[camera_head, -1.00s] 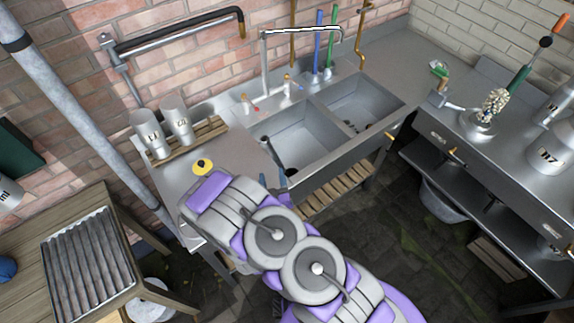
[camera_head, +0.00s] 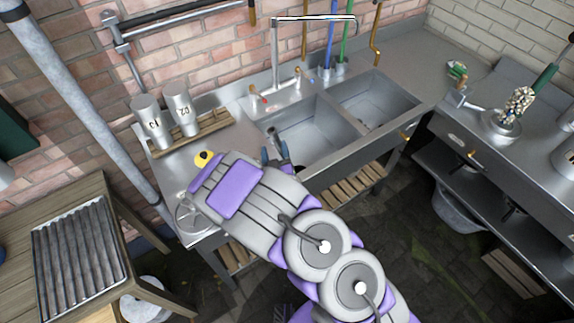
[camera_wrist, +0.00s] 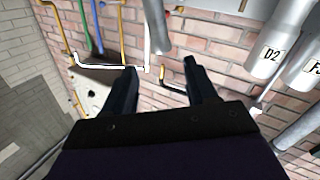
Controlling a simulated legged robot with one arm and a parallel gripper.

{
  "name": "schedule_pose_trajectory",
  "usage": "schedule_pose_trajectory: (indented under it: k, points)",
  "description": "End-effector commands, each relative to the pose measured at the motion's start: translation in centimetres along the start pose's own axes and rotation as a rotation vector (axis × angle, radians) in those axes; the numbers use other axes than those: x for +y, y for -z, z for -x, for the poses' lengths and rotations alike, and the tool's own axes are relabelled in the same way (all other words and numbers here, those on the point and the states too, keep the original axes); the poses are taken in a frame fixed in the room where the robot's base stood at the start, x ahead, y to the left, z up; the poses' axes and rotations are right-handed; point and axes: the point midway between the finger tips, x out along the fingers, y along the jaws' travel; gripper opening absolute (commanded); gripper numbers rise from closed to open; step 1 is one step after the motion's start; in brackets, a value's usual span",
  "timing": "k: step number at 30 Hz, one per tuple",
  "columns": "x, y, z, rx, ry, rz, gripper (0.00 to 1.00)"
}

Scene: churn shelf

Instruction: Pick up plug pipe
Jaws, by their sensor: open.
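The plug pipe appears to be the grey and dark tube (camera_head: 272,132) leaning in the left sink basin. Its lower part is mostly hidden behind my gripper. My gripper (camera_head: 275,153) is over the front left of that basin, beside the tube, with its two fingers apart. In the wrist view my gripper (camera_wrist: 160,76) is open and empty. A thick grey tube (camera_wrist: 157,25), likely the same pipe, comes down from the top edge between and beyond the fingertips. I cannot tell whether the fingers touch it.
The steel sink (camera_head: 385,100) has a tall tap (camera_head: 275,60) behind it. Two metal cups (camera_head: 182,112) stand on a wooden rack to the left. A yellow round thing (camera_head: 203,158) lies near my arm. A brick wall stands behind.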

Motion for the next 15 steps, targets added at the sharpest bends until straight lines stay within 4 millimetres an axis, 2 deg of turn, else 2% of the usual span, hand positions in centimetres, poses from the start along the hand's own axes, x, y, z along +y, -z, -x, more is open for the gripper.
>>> schedule_pose_trajectory:
  k: [6, 15]
  points:
    - [-0.1, 0.1, -3.0, 0.003, 0.0, -0.001, 0.57]
    - [0.2, -0.1, -4.3, 0.0, 0.001, -0.001, 0.57]
